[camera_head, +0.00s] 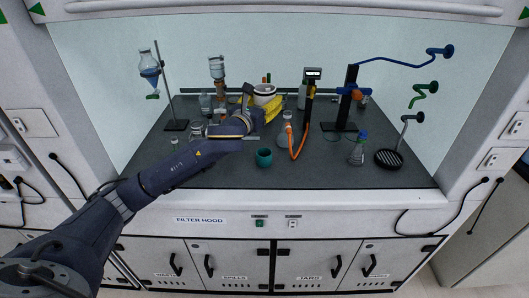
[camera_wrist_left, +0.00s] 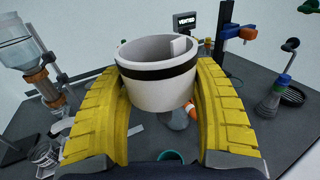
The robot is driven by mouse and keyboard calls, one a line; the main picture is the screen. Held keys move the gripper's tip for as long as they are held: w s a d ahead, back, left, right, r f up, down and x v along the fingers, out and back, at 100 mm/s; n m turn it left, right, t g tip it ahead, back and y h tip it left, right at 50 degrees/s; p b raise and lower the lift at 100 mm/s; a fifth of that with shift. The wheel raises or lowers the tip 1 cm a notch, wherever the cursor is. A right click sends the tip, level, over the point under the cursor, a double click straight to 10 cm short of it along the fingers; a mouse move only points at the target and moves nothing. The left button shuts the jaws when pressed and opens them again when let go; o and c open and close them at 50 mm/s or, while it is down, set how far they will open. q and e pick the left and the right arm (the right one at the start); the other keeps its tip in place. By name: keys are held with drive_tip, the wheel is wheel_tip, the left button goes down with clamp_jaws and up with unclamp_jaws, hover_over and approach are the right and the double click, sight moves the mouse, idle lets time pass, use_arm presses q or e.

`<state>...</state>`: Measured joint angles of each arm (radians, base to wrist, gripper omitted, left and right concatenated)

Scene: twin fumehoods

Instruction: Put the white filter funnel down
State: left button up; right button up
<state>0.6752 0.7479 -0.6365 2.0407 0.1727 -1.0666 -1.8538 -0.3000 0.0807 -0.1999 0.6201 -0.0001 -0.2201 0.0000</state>
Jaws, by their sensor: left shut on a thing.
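The white filter funnel (camera_head: 264,90) is a white cup with a black band around it. In the left wrist view the funnel (camera_wrist_left: 158,92) sits between the two curved yellow fingers of my left gripper (camera_wrist_left: 155,72). My left gripper (camera_head: 261,102) is shut on it and holds it upright, toward the back middle of the hood in the head view. The funnel's underside is hidden in the head view by the fingers, and I cannot tell its height over the bench. My right gripper is not in view.
The dark bench (camera_head: 220,176) is clear along its front edge. A teal beaker (camera_head: 264,158) stands front middle. An orange hose (camera_head: 299,145), a display stand (camera_head: 312,75), a blue-capped flask (camera_head: 357,153) and a black round plate (camera_head: 389,157) are right. A separating funnel (camera_head: 149,67) hangs left.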

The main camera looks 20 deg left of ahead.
use_arm(q)
wheel_tip(320, 180, down, 18)
drive_tip(key=shift+r, duration=0.1)
idle(0.5)
drive_tip(key=shift+f, duration=0.6)
drive_tip(key=o, duration=1.3)
drive_tip(key=shift+o, duration=0.2)
drive_tip(key=shift+r, duration=0.55)
drive_tip(key=s, duration=1.2)
drive_tip(key=shift+a, duration=0.3)
